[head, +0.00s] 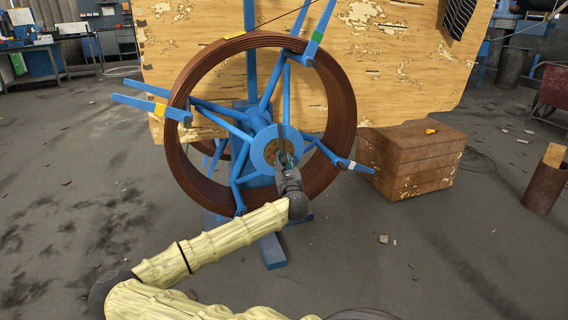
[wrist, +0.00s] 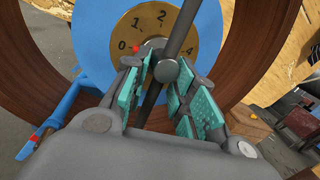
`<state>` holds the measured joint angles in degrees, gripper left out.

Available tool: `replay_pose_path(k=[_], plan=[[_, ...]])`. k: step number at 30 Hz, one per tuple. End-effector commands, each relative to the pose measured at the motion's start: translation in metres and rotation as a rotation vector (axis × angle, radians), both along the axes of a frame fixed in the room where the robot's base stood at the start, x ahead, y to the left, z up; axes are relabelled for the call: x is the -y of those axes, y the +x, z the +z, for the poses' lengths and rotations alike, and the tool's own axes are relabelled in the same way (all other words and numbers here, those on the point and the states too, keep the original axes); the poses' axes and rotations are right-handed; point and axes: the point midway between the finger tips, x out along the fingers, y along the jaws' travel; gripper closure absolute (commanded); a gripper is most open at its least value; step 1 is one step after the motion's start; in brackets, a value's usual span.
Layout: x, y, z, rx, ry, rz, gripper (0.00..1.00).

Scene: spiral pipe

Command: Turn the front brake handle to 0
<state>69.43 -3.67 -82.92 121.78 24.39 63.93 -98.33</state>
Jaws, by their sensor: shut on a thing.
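The front brake handle (wrist: 181,28) is a dark grey bar with a round hub at the centre of a brass dial (wrist: 150,22) on a blue disc (wrist: 85,30). In the wrist view the bar slants from upper right to lower left. The dial shows 0, 1, 2 and 4, with a small red mark beside the 0. My gripper (wrist: 162,92), with teal pads, is shut on the handle's lower part. In the head view, my gripper (head: 287,164) is at the disc's lower middle, and the handle (head: 281,133) stands nearly upright above it.
A brown coiled pipe (head: 180,150) rings the blue spoked reel (head: 262,95), whose arms stick out around the disc. A worn wooden panel (head: 400,70) stands behind. A brown chest (head: 412,160) is to the right. The floor in front is mostly clear.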

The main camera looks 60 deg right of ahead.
Motion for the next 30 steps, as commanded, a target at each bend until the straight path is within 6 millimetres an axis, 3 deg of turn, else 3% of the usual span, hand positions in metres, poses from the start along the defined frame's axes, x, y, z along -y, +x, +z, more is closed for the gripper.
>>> replay_pose_path(k=[6,7,9,23,30], plan=[[0.002,-0.002,0.003,0.003,-0.003,-0.007,1.0],[0.002,-0.002,0.003,0.003,-0.003,-0.007,0.72],[0.002,-0.002,0.003,0.003,-0.003,-0.006,0.63],[-0.004,-0.002,0.0,0.001,-0.001,0.0,0.63],[-0.031,-0.022,-0.002,0.0,-0.001,-0.002,0.63]])
